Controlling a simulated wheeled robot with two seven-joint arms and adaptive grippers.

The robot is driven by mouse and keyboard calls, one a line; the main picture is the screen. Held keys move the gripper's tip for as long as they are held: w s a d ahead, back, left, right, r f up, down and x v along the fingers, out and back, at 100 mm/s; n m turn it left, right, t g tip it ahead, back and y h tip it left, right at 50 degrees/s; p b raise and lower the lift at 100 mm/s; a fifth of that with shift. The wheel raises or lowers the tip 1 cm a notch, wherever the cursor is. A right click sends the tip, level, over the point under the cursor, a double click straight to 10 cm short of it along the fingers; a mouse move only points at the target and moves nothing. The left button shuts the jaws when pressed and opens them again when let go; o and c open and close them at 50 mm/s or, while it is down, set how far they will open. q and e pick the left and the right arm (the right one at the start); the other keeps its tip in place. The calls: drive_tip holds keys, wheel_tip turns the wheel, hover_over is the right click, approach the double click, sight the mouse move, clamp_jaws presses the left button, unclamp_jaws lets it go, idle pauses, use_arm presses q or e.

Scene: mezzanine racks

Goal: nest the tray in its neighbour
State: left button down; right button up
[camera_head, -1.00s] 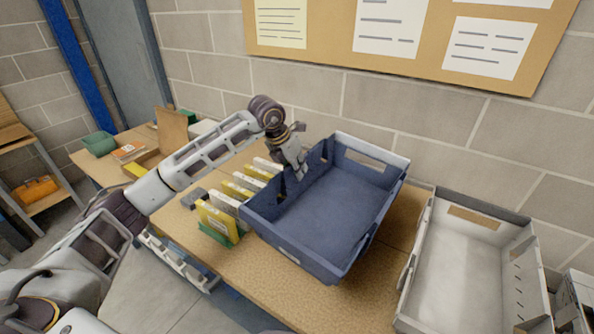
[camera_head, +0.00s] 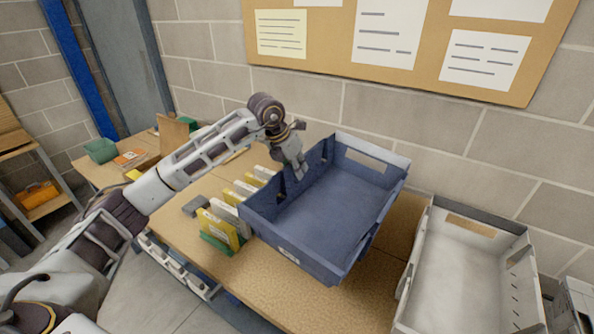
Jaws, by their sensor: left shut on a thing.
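A blue tray (camera_head: 330,212) is on or just above the wooden table, tilted in the picture, and it looks empty. My left gripper (camera_head: 298,172) is shut on the blue tray's left wall. A light grey tray (camera_head: 462,275) stands to its right on the table, upright and empty, with a strip of table between the two. Whether the blue tray's bottom touches the table is hidden. My right gripper does not show.
Several yellow and white upright items (camera_head: 222,225) in a green holder stand close to the blue tray's left. A dark grey object (camera_head: 197,205) lies beside them. A block wall with a notice board (camera_head: 400,50) rises behind the table. A green bin (camera_head: 100,150) sits far left.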

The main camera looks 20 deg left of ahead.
use_arm(q)
drive_tip(key=shift+r+p, duration=1.45)
drive_tip(key=shift+r, duration=1.4)
drive_tip(key=shift+h, duration=0.6)
drive_tip(key=shift+n, duration=0.4)
drive_tip(key=shift+d, duration=0.1)
drive_tip(key=s+d, duration=0.2)
drive_tip(key=d, duration=1)
drive_tip(key=shift+s+d, duration=0.15)
drive_tip(key=shift+d, duration=0.2)
